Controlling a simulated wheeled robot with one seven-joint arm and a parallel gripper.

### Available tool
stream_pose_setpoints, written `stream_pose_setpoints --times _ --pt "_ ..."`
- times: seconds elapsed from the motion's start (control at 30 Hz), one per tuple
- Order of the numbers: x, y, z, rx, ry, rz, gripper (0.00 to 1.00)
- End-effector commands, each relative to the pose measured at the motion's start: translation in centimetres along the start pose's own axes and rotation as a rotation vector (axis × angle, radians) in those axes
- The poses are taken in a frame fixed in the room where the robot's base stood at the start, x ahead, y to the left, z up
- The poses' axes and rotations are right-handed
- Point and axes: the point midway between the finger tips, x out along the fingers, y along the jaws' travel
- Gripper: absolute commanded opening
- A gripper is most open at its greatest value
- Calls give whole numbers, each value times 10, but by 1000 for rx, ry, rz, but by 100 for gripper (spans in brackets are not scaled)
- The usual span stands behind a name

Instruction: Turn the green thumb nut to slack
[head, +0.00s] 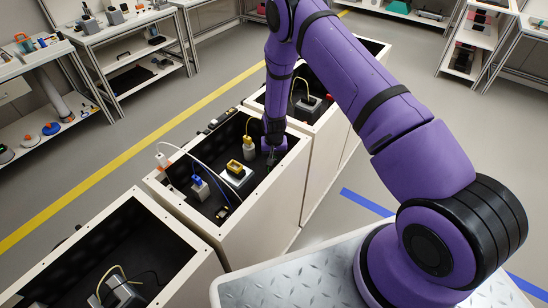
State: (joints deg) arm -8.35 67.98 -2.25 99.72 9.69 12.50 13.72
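I cannot make out a green thumb nut in the head view; it may be hidden by my gripper or too small to see. My gripper (271,160) points down into the middle open-topped cabinet (252,232), near its right inner side. The fingertips are dark and small against the black interior, so I cannot tell whether they are open or shut, or whether they touch anything. Left of my gripper, a pale box (237,178) with a yellow part (236,167) on top sits inside the cabinet.
A white connector (249,147) with a yellow cable is close left of my gripper. Similar cabinets adjoin at front left (178,284) and back right (335,130). Cabinet walls surround the gripper.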

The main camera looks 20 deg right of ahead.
Motion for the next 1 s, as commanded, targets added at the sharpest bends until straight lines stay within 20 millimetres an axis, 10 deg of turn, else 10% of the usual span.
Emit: stream_pose_setpoints --times 0.1,0.13,0.23,0.67,1.0 --pt "0 1 -1 1 2 0 8" --pt "0 1 -1 1 2 0 34" --pt "0 1 -1 2 1 0 57" --pt "-9 0 -1 1 1 0 58" --pt "-67 0 -1 1 3 0 58"
